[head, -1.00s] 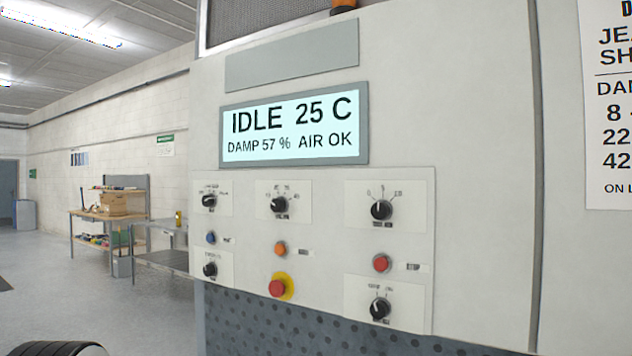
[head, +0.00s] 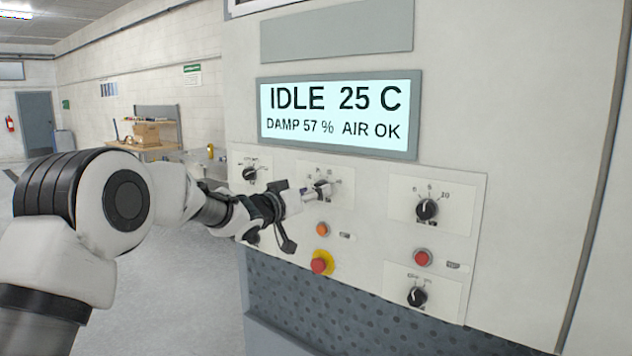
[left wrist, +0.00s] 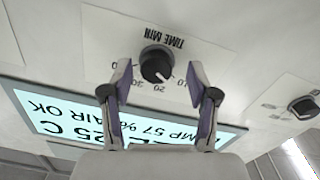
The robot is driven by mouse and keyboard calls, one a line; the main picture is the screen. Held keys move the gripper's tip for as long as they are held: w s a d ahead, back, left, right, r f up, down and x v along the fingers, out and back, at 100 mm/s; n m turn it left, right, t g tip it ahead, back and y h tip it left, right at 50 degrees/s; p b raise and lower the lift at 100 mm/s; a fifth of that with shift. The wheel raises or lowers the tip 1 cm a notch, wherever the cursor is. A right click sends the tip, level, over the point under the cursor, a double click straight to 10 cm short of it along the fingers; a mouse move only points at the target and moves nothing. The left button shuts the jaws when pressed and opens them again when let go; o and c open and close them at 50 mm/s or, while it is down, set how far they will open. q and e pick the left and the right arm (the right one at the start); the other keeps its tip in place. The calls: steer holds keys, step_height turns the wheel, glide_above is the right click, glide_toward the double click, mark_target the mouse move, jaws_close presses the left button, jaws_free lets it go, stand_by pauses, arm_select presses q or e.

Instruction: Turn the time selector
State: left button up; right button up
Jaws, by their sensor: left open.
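The time selector is a round black knob (left wrist: 156,63) on a white plate marked "TIME MIN", seen upside down in the left wrist view. In the head view the knob (head: 322,185) is in the top row, under the display, partly hidden by my gripper. My left gripper (head: 312,193) is in front of the panel at this knob. In the left wrist view its two open fingers (left wrist: 158,70) stand on either side of the knob, with gaps on both sides. I cannot tell whether they touch the panel. My right gripper is out of view.
The display (head: 340,115) reads IDLE 25 C, DAMP 57 %, AIR OK. Other black knobs, such as the one at right (head: 427,209), an orange button (head: 322,229), a red button (head: 422,257) and a red stop button on yellow (head: 320,263) are close by. A workbench (head: 150,150) stands behind.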

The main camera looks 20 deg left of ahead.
arm_select(q)
steer(key=shift+w+d+r, duration=0.2)
steer(key=shift+w+d, duration=0.05)
steer(key=shift+d, duration=0.05)
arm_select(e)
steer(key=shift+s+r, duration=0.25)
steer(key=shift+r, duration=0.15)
arm_select(q)
steer(key=shift+f, duration=0.1)
jaws_close()
